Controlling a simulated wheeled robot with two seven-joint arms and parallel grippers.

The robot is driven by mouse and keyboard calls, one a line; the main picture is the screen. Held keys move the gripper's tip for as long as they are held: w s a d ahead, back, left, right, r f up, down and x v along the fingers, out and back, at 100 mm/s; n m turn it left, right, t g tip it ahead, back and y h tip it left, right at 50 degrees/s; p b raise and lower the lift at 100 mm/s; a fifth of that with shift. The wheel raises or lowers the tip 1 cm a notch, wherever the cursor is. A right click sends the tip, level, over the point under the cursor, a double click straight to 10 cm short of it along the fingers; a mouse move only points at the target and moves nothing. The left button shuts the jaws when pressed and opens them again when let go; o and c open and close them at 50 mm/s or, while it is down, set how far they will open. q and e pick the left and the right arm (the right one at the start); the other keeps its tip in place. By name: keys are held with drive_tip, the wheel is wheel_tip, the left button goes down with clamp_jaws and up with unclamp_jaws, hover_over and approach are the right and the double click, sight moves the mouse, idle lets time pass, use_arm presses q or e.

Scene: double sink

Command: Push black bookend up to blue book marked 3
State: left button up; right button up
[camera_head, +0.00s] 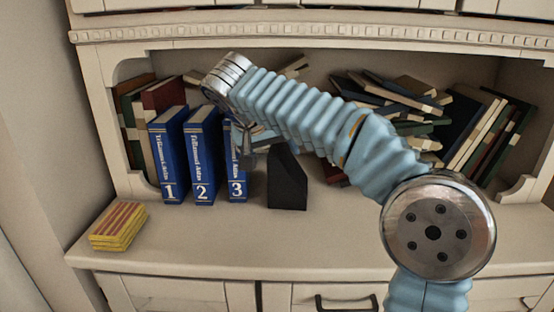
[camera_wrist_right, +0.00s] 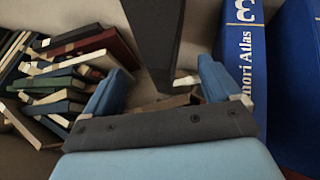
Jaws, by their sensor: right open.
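The black bookend (camera_head: 287,182) stands upright on the shelf, to the right of the blue book marked 3 (camera_head: 237,185), with a gap between them. My right gripper (camera_head: 248,152) is in front of book 3, near the bookend's left side, and hides part of the book. In the right wrist view, the gripper's blue fingers (camera_wrist_right: 160,78) are apart. The bookend (camera_wrist_right: 156,35) shows beyond and between them, and I cannot tell whether they touch it. Book 3 (camera_wrist_right: 240,60) is at the right there. My left gripper is not in view.
Blue books 1 (camera_head: 168,160) and 2 (camera_head: 203,160) stand left of book 3. Yellow-and-red striped blocks (camera_head: 118,226) lie at the ledge's left. A jumbled book pile (camera_head: 410,100) fills the right of the shelf, partly behind my arm. The ledge front (camera_head: 330,240) is clear.

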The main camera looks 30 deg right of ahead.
drive_tip(key=shift+x, duration=2.45)
clamp_jaws()
